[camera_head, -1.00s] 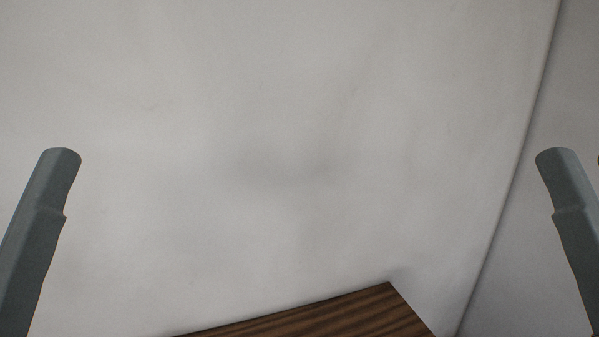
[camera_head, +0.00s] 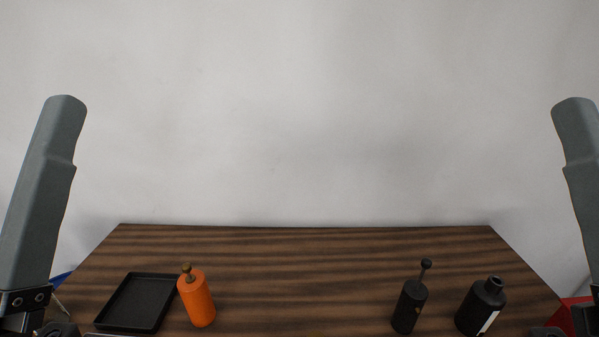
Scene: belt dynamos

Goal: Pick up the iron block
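I cannot make out a block-shaped iron object on the wooden table (camera_head: 300,265). An orange cylinder with a brass knob (camera_head: 197,299) stands tilted-looking at the left, beside a shallow black tray (camera_head: 140,302). A black cylinder with a dark knob on a stem (camera_head: 409,306) stands right of centre. A black bottle with a pale label (camera_head: 483,305) is to its right. My grey arm links rise at both sides. The fingertips of both grippers are outside the picture.
The middle of the table is clear. Part of a blue thing (camera_head: 61,279) shows beyond the left edge, and a red thing (camera_head: 568,315) beyond the right edge. A pale wall stands behind.

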